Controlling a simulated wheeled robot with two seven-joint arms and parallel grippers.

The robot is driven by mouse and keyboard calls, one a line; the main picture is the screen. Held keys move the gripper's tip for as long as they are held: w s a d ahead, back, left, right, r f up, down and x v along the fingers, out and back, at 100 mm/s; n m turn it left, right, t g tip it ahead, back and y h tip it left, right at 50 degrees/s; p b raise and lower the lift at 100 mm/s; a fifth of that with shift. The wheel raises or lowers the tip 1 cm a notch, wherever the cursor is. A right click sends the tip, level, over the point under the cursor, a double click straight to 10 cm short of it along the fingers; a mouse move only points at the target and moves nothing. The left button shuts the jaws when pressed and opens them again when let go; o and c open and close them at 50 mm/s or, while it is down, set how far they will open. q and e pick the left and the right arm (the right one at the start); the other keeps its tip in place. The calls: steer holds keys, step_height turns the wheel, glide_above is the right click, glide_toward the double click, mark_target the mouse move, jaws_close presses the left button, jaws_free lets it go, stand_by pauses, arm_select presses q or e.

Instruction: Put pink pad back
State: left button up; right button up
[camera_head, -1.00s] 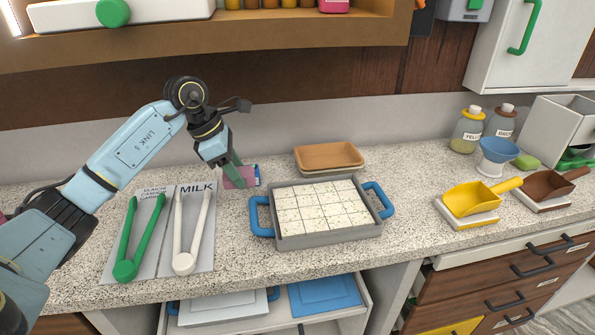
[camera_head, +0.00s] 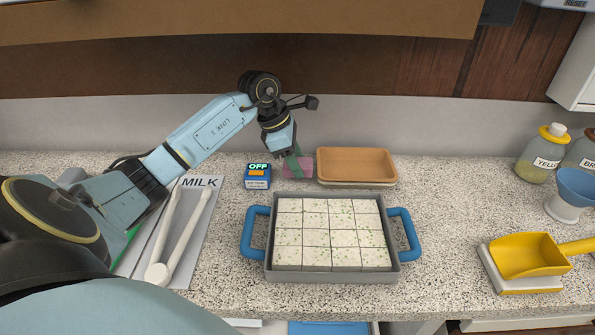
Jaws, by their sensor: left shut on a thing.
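The pink pad (camera_head: 300,167) is at the back of the counter, between a small blue box marked OFF and a tan tray. My left gripper (camera_head: 296,168) is shut on the pink pad, with its green fingers pointing down in front of it. The fingers cover part of the pad. I cannot tell whether the pad touches the counter. My right gripper is not in view.
A grey pan (camera_head: 335,277) of cut white sweets with blue handles stands in front. The tan tray (camera_head: 357,163) is close right of the pad, the blue box (camera_head: 257,177) left. White tongs (camera_head: 180,240) lie left; a yellow scoop (camera_head: 530,256) is right.

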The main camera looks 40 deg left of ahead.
arm_select(q)
step_height(320, 180, down, 3)
steer(key=shift+r, duration=0.2)
steer(key=shift+f, duration=0.4)
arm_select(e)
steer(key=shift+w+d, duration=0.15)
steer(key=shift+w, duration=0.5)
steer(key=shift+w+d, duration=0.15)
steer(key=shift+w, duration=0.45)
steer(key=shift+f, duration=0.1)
arm_select(q)
steer(key=shift+f, duration=0.1)
steer(key=o, duration=1)
steer(key=shift+c, duration=0.2)
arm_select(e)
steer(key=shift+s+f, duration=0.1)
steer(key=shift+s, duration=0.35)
